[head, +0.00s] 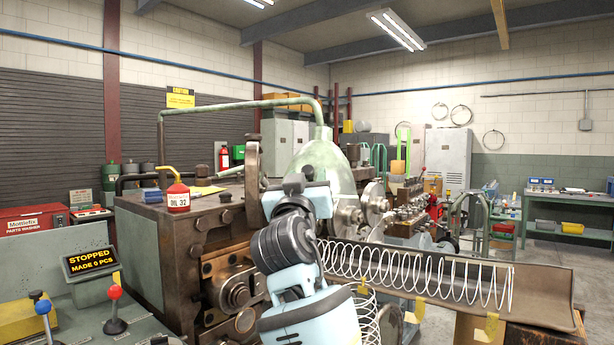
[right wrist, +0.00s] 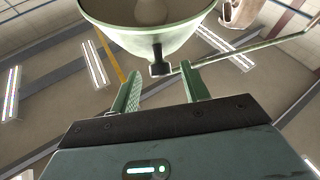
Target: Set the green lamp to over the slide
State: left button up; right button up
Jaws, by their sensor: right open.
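The green lamp (head: 332,165) has a bell-shaped shade that hangs from a long pale green arm (head: 230,106) above the coiling machine. In the right wrist view its shade (right wrist: 150,32) fills the top, with a short black handle (right wrist: 157,58) at the rim. My right gripper (head: 294,183) is in front of the shade's left side in the head view. In the wrist view its green fingers (right wrist: 160,72) are apart, on either side of the handle's lower end, not visibly closed on it. I cannot tell for sure which machine part is the slide. My left gripper is out of view.
A red oil can (head: 178,196) stands on the machine's top at left. A long coil spring (head: 420,272) lies along a brown trough (head: 540,290) at right. The control panel at left has a "STOPPED" display (head: 88,261) and red (head: 115,292) and blue (head: 43,307) knobbed levers.

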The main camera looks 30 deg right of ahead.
jog(key=v, duration=0.4)
jog(key=shift+s+a+f+b, duration=0.1)
jog(key=shift+s+a+b, duration=0.1)
jog(key=shift+b, duration=0.1)
